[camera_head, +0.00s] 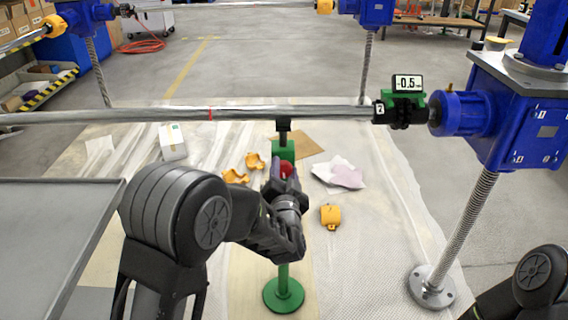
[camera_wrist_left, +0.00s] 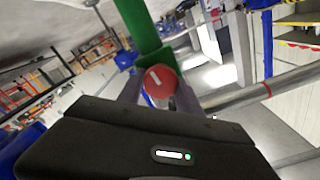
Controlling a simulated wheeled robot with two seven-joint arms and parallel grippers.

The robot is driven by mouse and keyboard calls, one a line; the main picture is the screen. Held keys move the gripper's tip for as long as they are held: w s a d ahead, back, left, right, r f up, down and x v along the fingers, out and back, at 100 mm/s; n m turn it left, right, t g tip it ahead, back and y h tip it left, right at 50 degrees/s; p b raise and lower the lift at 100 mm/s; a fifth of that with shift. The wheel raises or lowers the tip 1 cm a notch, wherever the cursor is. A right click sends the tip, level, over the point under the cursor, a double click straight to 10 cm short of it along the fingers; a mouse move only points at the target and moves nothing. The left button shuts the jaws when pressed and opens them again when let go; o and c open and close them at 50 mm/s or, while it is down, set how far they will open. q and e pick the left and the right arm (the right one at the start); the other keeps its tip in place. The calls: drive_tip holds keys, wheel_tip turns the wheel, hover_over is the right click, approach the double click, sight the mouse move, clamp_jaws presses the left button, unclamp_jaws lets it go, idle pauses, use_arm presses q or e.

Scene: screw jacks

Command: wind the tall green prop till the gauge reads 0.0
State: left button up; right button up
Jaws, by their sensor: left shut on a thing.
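The tall green prop (camera_head: 284,288) stands upright on a round foot on the floor sheet, its top under the long steel shaft (camera_head: 250,113). My left gripper (camera_head: 284,172) is at the prop's upper part, shut on the red knob (camera_head: 287,169). In the left wrist view the red knob (camera_wrist_left: 160,80) has a white mark and sits between the fingers, against the green post (camera_wrist_left: 140,25). The gauge (camera_head: 407,83) on the shaft's green clamp reads -0.5. My right gripper is out of view; only part of that arm shows at the lower right.
Blue screw jacks (camera_head: 521,118) on threaded columns stand at the right and at the back. A grey tray or bench (camera_head: 50,240) is at the left. Orange cover pieces (camera_head: 331,216) and paper lie on the floor sheet around the prop.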

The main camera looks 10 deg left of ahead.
use_arm(q)
drive_tip(key=shift+m, duration=0.5)
drive_tip(key=o, duration=1.4)
drive_tip(key=shift+c, duration=0.2)
drive_tip(key=p+v, duration=0.1)
drive_tip(key=v, duration=0.7)
drive_tip(key=shift+w, duration=0.15)
idle(0.6)
